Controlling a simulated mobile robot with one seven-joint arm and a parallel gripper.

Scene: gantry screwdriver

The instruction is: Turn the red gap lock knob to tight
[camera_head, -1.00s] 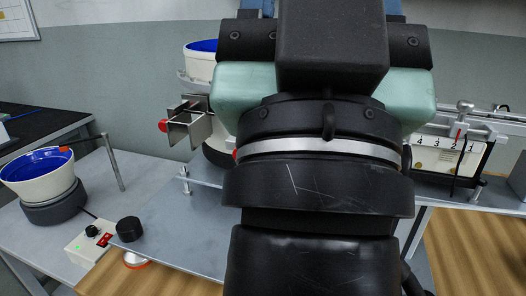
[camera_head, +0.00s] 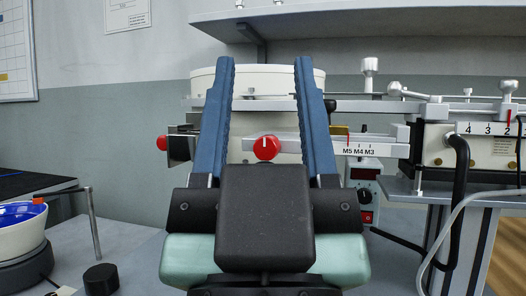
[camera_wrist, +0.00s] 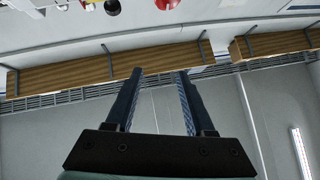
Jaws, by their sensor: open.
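A round red knob (camera_head: 266,148) with a white, roughly upright pointer line is in the head view. It sits at the left of a pale horizontal bar and shows between my fingers. It appears to be the gap lock knob; I see no "tight" lettering. My gripper (camera_head: 265,64) is open and empty, its two blue fingers pointing up on either side of the knob in the picture, with no contact visible. In the wrist view the gripper (camera_wrist: 160,72) is open too, and part of a red round thing (camera_wrist: 167,4) is cut off at the top edge.
Another red knob (camera_head: 162,143) sticks out at the left. A white bowl (camera_head: 258,82) stands behind the fingers. An M5 M4 M3 scale (camera_head: 358,150) and a numbered scale (camera_head: 486,129) lie right. A black cable (camera_head: 458,205) hangs there. A shelf (camera_head: 370,20) is above.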

